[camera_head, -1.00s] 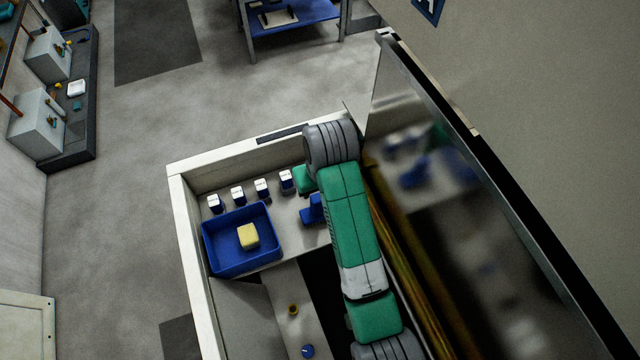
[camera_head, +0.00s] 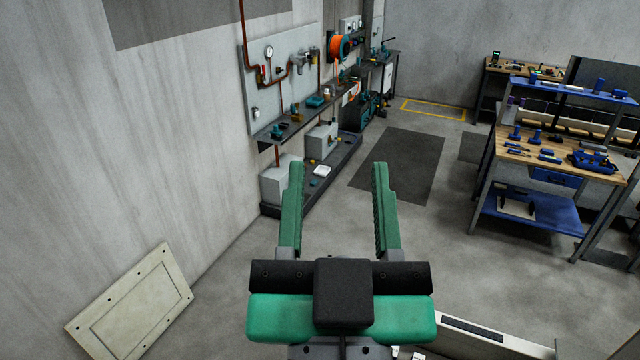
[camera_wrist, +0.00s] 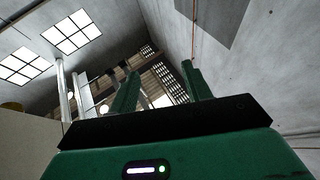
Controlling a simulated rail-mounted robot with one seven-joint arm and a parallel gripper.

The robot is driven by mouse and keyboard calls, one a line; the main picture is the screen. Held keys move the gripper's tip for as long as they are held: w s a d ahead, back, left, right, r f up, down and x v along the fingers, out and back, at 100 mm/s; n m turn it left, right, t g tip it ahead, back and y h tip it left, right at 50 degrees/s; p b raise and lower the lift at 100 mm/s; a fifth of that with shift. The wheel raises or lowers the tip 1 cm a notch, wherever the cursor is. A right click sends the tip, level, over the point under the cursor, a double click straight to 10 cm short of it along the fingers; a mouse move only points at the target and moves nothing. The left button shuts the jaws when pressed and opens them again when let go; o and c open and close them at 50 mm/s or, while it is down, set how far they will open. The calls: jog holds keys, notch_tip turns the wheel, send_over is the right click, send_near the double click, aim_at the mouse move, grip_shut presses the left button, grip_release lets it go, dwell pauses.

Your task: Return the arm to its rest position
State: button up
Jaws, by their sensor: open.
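My gripper (camera_head: 338,170) is in the lower middle of the head view, its two green fingers pointing away from me. The fingers stand wide apart with nothing between them. In the wrist view my gripper (camera_wrist: 158,82) points up past the wall toward the roof, and it is empty there too. It is held up in the air, clear of the things around it.
A pale framed panel (camera_head: 133,305) leans by the left wall. A wall bench (camera_head: 322,110) with fittings stands beyond the fingers. A blue workbench (camera_head: 530,205) with tools is at right. The white bin's edge (camera_head: 490,340) shows at bottom right. Grey floor between is open.

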jog(key=s+a+r+t+y+p, duration=0.1)
jog(key=s+a+r, duration=0.1)
jog(key=s+r, duration=0.2)
jog(key=shift+r+t, duration=0.4)
dwell(0.9)
